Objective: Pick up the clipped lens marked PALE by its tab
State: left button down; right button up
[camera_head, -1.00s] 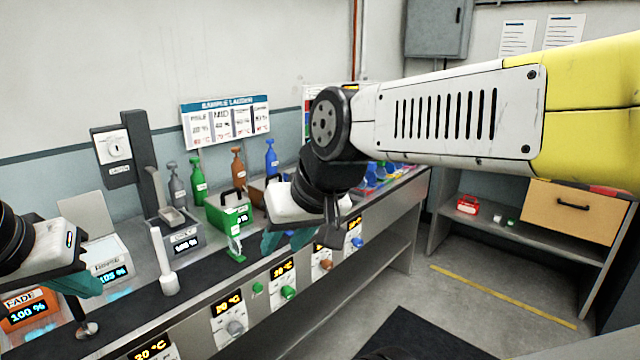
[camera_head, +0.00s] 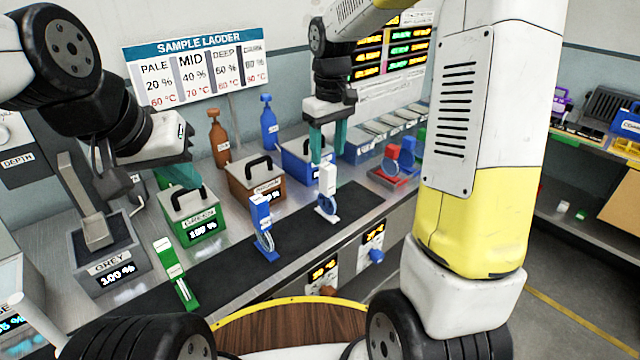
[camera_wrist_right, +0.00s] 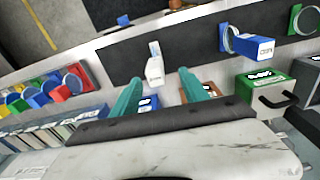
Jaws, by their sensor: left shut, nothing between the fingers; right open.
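A white clipped lens (camera_head: 327,190) stands upright on the black mat, its tab upward and a ring at its foot. Its lettering is too small to read, so I cannot tell whether it says PALE. My right gripper (camera_head: 328,153) is open and points down just above this tab. In the right wrist view the white tab (camera_wrist_right: 154,72) shows between the spread teal fingers of the right gripper (camera_wrist_right: 159,77). My left gripper (camera_head: 184,178) is shut and empty above the green tank.
Green (camera_head: 193,214) and brown (camera_head: 256,180) tanks line the back of the mat (camera_head: 225,263), with a blue tank (camera_head: 305,160) behind the white lens. A red tray (camera_head: 384,177) with lenses lies to the right. The SAMPLE LADDER sign (camera_head: 200,70) hangs behind.

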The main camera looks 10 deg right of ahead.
aim_at(327, 178)
jog(key=shift+w+a+f+g, duration=0.15)
jog(key=shift+w+f+g, duration=0.15)
jog(key=shift+w+f, duration=0.7)
jog(key=shift+n, duration=0.3)
jog(key=f, duration=0.8)
jog(key=shift+d, duration=0.35)
grip_shut()
